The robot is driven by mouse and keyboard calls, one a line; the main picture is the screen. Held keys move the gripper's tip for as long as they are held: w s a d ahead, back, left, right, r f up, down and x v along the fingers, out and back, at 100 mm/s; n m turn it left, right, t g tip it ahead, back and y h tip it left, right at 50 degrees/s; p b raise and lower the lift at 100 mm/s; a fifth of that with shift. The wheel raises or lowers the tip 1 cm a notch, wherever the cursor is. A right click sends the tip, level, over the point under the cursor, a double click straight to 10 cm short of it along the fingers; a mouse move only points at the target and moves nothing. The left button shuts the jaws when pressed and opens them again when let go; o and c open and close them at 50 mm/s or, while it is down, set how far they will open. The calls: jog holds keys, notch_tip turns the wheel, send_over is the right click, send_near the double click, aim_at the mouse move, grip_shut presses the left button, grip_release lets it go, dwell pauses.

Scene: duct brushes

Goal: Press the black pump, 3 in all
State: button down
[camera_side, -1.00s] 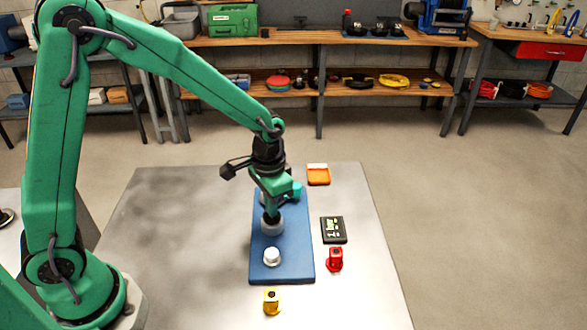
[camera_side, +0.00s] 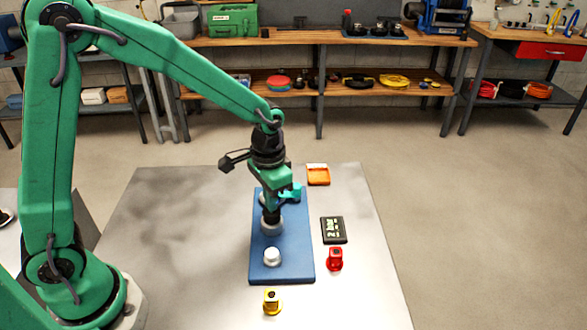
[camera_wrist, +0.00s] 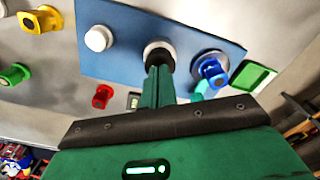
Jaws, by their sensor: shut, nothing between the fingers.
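The black pump (camera_side: 271,217) stands upright in a grey collar on the blue plate (camera_side: 258,265), in the middle of three stations. In the wrist view the black pump (camera_wrist: 159,52) shows just past my fingertips. My gripper (camera_side: 273,203) is shut and empty, pointing down right over the pump. In the wrist view my gripper (camera_wrist: 158,70) overlaps the pump's near side, so I cannot tell whether it touches. The small display (camera_side: 334,230) lies right of the plate; its writing is too small to read surely.
A white knob (camera_side: 272,257) is on the near end of the plate. A blue part (camera_wrist: 211,69) sits on the other end. A red part (camera_side: 335,260), a yellow part (camera_side: 272,301) and an orange tray (camera_side: 318,175) stand around the plate. The table's left side is clear.

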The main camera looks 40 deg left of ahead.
jog(key=shift+f, duration=0.25)
dwell(0.4)
jog(key=shift+f, duration=0.85)
jog(key=shift+r, duration=1.25)
jog(key=shift+r, duration=2.85)
